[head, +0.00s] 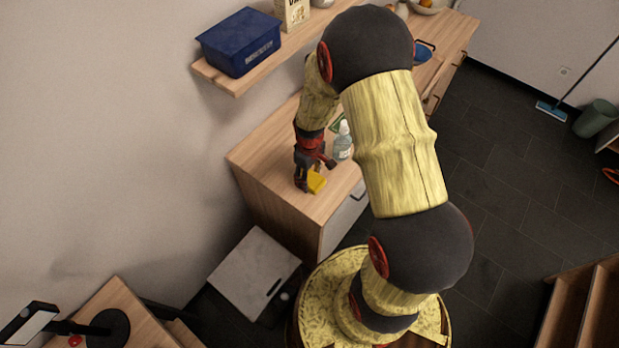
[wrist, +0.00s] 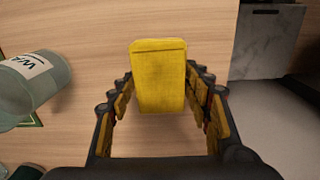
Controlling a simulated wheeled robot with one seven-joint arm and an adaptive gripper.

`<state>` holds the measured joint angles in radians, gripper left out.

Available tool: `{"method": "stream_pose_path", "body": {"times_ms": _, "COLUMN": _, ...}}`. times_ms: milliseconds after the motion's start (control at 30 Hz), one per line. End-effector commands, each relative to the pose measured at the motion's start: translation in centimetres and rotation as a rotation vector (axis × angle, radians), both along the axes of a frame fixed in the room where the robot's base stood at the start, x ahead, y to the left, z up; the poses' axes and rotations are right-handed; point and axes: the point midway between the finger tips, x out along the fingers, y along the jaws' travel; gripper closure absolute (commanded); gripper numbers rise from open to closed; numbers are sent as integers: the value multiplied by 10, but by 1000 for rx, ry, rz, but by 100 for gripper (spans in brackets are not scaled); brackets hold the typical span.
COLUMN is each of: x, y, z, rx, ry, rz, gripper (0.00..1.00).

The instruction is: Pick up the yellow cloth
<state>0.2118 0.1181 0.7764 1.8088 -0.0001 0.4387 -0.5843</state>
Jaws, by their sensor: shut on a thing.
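The yellow cloth (head: 317,182) is a small folded block near the end of the wooden counter in the head view. In the wrist view the cloth (wrist: 158,75) stands out between the fingers as an upright yellow rectangle. My gripper (head: 313,176) is at the counter, with its fingers around the cloth. In the wrist view my gripper (wrist: 160,95) has one finger on each side of the cloth and is shut on it. The lower end of the cloth is hidden toward the palm. I cannot tell whether the cloth touches the counter.
A clear bottle (head: 343,142) stands close to my gripper; it also shows at the left of the wrist view (wrist: 36,88). A wall shelf (head: 233,83) with a blue bin (head: 239,42) is above the counter (head: 278,184). The counter's front edge is near.

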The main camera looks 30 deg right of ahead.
Motion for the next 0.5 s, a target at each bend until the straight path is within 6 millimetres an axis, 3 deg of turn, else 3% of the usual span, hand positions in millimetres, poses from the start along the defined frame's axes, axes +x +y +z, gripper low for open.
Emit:
{"method": "stream_pose_path", "body": {"times_ms": 167, "x": 2, "y": 0, "z": 26, "rx": -1, "ry": -5, "rz": 0, "gripper": 72}}
{"method": "stream_pose_path", "body": {"times_ms": 500, "x": -52, "y": -2, "z": 89, "rx": -1, "ry": -5, "rz": -1, "gripper": 72}}
